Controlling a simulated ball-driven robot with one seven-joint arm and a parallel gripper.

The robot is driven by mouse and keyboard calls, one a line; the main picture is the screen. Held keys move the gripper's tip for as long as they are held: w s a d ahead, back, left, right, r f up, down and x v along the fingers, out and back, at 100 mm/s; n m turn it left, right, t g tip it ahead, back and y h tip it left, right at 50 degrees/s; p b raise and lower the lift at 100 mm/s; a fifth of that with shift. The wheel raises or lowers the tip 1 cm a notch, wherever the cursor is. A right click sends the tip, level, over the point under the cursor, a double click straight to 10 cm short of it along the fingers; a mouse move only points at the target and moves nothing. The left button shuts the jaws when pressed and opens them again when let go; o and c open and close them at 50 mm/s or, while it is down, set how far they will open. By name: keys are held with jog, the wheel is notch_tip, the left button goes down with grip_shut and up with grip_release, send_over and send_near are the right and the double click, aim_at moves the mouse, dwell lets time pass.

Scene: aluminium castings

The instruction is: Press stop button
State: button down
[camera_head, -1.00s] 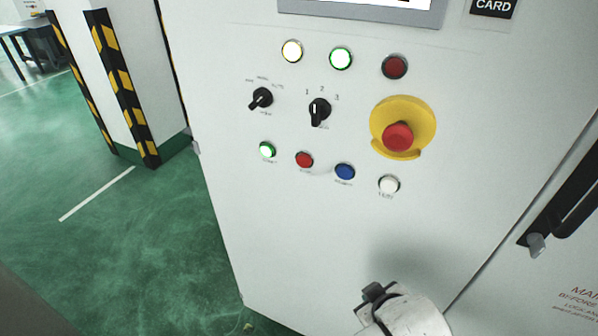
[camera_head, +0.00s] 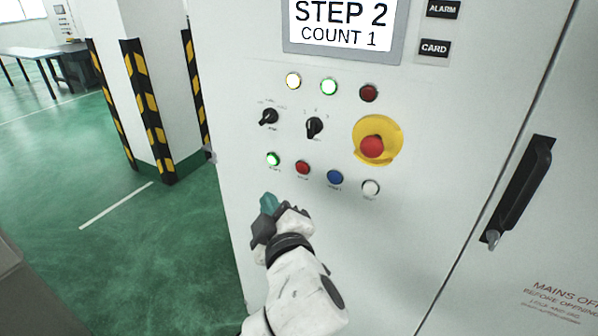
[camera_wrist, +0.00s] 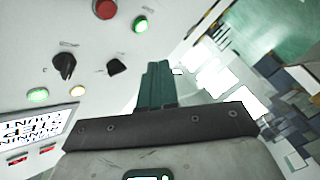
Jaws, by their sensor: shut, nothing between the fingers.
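The small red button (camera_head: 302,167) sits in the lower row of the white panel, between a lit green button (camera_head: 273,159) and a blue button (camera_head: 335,177). Its label is too small to read surely. My gripper (camera_head: 268,202) is shut and empty, below and left of the red button and apart from it. In the wrist view the red button (camera_wrist: 104,9) is at the top edge, with the green button (camera_wrist: 140,24) beside it. My shut teal fingers (camera_wrist: 157,70) point up past the knobs there.
A large red mushroom button (camera_head: 372,147) on a yellow plate sits right of the row. A white button (camera_head: 371,188), two black knobs (camera_head: 314,126) and lamps (camera_head: 293,81) share the panel. The screen (camera_head: 343,25) reads STEP 2, COUNT 1. A black handle (camera_head: 518,192) is at the right.

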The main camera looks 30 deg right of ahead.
aim_at(302, 168)
dwell(0.3)
jog(key=shift+w+d+p, duration=0.25)
jog(key=shift+w+d, duration=0.6)
jog(key=shift+d, duration=0.35)
jog(key=shift+w+d+p, duration=0.3)
jog(key=shift+w+d, duration=0.6)
jog(key=shift+d, duration=0.3)
jog(key=shift+w+d+p, duration=0.25)
jog(key=shift+w+d, duration=0.6)
jog(key=shift+d, duration=0.35)
jog(key=shift+w+d, duration=0.25)
jog(key=shift+d, duration=0.1)
jog(key=shift+w+d+p, duration=0.25)
jog(key=shift+d+p, duration=0.1)
jog(key=shift+p, duration=0.05)
dwell(0.4)
jog(key=shift+s+a, duration=0.5)
jog(key=shift+a, duration=0.15)
